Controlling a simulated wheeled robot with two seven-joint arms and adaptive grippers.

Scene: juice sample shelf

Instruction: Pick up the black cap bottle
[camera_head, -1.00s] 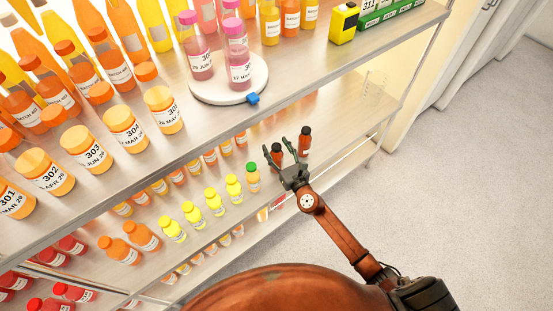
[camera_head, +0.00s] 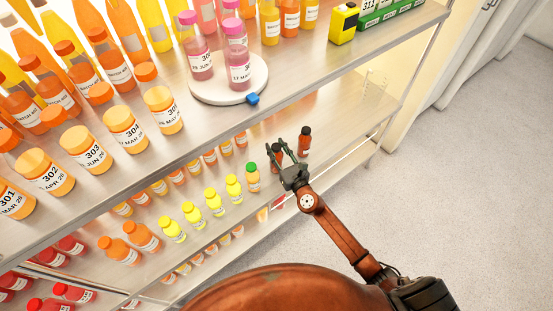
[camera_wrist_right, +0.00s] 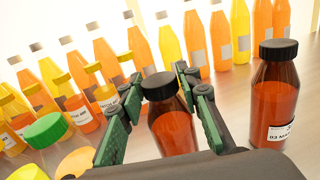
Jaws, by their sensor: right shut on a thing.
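A black cap bottle (camera_wrist_right: 172,128) with reddish-orange contents stands between the green-padded fingers of my right gripper (camera_wrist_right: 160,95) in the right wrist view. The fingers are shut on it, one on each side below the cap. In the head view my right gripper (camera_head: 281,156) is at the lower shelf, around this bottle (camera_head: 277,159), which is partly hidden by the fingers. A second black cap bottle (camera_wrist_right: 274,105) stands to the right, apart from the gripper; it also shows in the head view (camera_head: 305,141). My left gripper is not in view.
A green cap bottle (camera_head: 252,176) and several yellow bottles (camera_head: 214,204) stand left of my gripper on the lower shelf. The upper shelf (camera_head: 300,82) overhangs, with a white round stand (camera_head: 215,95) holding pink cap bottles. Tall bottles (camera_wrist_right: 220,40) stand behind.

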